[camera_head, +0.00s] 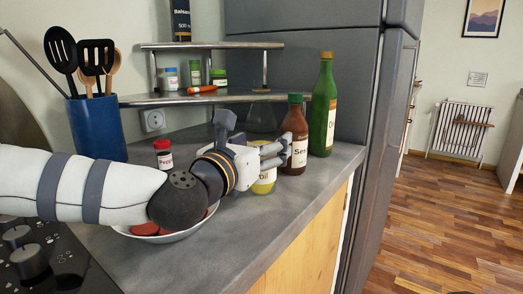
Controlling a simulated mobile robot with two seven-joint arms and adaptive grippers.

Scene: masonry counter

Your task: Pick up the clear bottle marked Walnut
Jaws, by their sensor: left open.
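A clear bottle with yellow contents (264,187) stands upright on the counter; its label shows "Oil". The rest of its label is hidden by my left gripper, so I cannot read "Walnut" on it. My left gripper (284,151) is open, with its fingers pointing right across the middle of this bottle. I cannot tell whether the bottle is between the fingers or behind them. My right gripper is not in view.
A brown bottle marked "Ses" (294,128) stands close right of the fingertips, with a green bottle (323,110) behind it. A red-capped jar (163,154), a bowl (178,236) and a blue utensil pot (97,128) are left. A metal shelf (220,97) stands behind.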

